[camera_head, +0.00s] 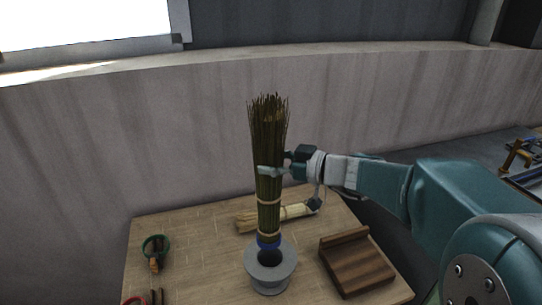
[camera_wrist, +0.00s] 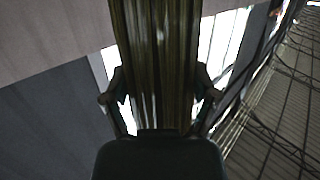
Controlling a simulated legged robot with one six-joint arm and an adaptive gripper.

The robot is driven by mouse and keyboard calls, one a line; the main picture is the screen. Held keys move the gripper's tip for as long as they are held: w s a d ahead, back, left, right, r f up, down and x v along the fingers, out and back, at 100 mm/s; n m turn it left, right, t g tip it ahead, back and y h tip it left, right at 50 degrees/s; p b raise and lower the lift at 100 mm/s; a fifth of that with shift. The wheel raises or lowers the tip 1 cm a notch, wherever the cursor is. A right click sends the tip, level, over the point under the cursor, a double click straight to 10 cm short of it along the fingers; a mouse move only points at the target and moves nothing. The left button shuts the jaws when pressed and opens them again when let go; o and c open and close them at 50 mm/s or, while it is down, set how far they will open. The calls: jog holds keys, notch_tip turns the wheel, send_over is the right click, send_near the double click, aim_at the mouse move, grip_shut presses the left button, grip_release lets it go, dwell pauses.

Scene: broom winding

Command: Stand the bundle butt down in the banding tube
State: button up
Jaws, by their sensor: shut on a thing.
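The bundle (camera_head: 267,135) is a tall sheaf of dark green-brown stalks, bound with pale bands and a blue band near its lower end. It is upright, with its loose brushy end up. My gripper (camera_head: 272,170) is shut on it around mid-height, and in the wrist view the stalks (camera_wrist: 155,60) fill the space between the fingers. The banding tube (camera_head: 270,277) is a grey flanged cylinder with a dark round opening, standing on the table. The blue-banded butt shows at the far side of the tube's opening; I cannot tell whether it is above, behind or inside the rim.
The table (camera_head: 200,240) also holds a pale straw bundle (camera_head: 295,211) behind the tube, a brown wooden block (camera_head: 355,264) to the right, and a green-rimmed cup (camera_head: 155,248) at left. Red-handled tools (camera_head: 140,299) lie at the front left edge. A concrete wall (camera_head: 150,140) stands behind.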

aim_at(279, 208)
jog(key=shift+d+f, duration=0.25)
jog(key=shift+f, duration=0.75)
jog(key=shift+a+f, duration=0.2)
jog(key=shift+f, duration=1.2)
jog(key=shift+d+f, duration=0.1)
jog(key=shift+f, duration=4.15)
jog(key=o, duration=1.1)
jog(key=shift+o, duration=0.2)
jog(key=shift+d, duration=0.1)
